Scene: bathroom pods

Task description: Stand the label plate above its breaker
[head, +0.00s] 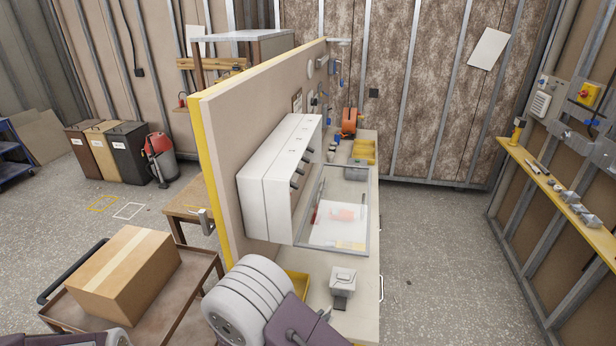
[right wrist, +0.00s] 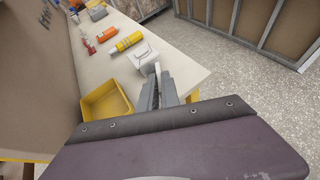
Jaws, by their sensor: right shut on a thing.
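My right gripper (right wrist: 158,82) is shut on a small thin white piece (right wrist: 157,69), which looks like the label plate. It stands up between the fingertips, just in front of a pale grey box on the bench. Any print on it is too small to read. In the head view my right wrist is low in the middle, and the plate cannot be made out. The white breaker panel (head: 268,186) hangs on the partition, with several dark breaker levers (head: 299,167) on its right face. Its clear framed door (head: 318,235) stands open. My left gripper is not in view.
The pale grey box (head: 343,276) stands on the bench (head: 360,318) beside a yellow bin (right wrist: 106,103). A yellow cylinder (right wrist: 129,41) and an orange tool (right wrist: 107,34) lie farther along. A cardboard box (head: 125,270) sits on a cart at left. The floor right of the bench is clear.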

